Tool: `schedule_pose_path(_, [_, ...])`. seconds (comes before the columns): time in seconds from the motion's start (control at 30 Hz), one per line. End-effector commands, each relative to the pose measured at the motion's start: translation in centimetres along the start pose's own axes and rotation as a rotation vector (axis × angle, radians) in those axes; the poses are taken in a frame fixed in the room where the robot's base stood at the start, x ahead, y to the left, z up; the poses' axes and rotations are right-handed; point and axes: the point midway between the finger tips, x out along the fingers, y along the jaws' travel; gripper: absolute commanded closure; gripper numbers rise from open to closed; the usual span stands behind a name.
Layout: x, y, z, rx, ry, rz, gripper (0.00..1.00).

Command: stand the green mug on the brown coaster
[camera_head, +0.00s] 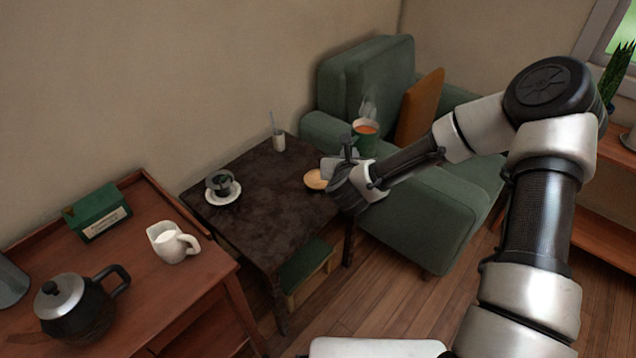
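The green mug (366,146) is upright, with orange-brown liquid and steam at its top. It shows in front of the green armchair, directly behind and above my gripper (347,158). My gripper is at the dark table's right edge and appears shut on the mug; its fingers are small and partly overlap the mug, and the mug's base is hidden. The brown coaster (315,179), a light tan disc, lies on the dark table (275,209), just left of my gripper. Its right edge is close to or behind the gripper. Nothing shows on top of it.
A dark cup on a white saucer (222,198) and a small jar with a straw or spoon (278,142) stand on the dark table. A wooden table at left holds a kettle (78,309), a white pitcher (171,244) and a green box (97,212). The dark table's middle is clear.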

Motion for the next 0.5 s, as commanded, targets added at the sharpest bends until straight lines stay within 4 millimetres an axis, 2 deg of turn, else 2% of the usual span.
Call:
schedule_pose_path(0.03, [1.4, 2.4, -0.7, -0.002, -0.006, 0.003, 1.00])
schedule_pose_path(0.2, [4.1, 7.9, -1.9, 0.005, -0.008, -0.011, 1.00])
schedule_pose_path(0.3, [5.0, 10.4, -2.4, 0.008, -0.011, -0.015, 1.00])
schedule_pose_path(0.5, [5.7, 13.3, -3.1, 0.013, -0.013, -0.021, 1.00])
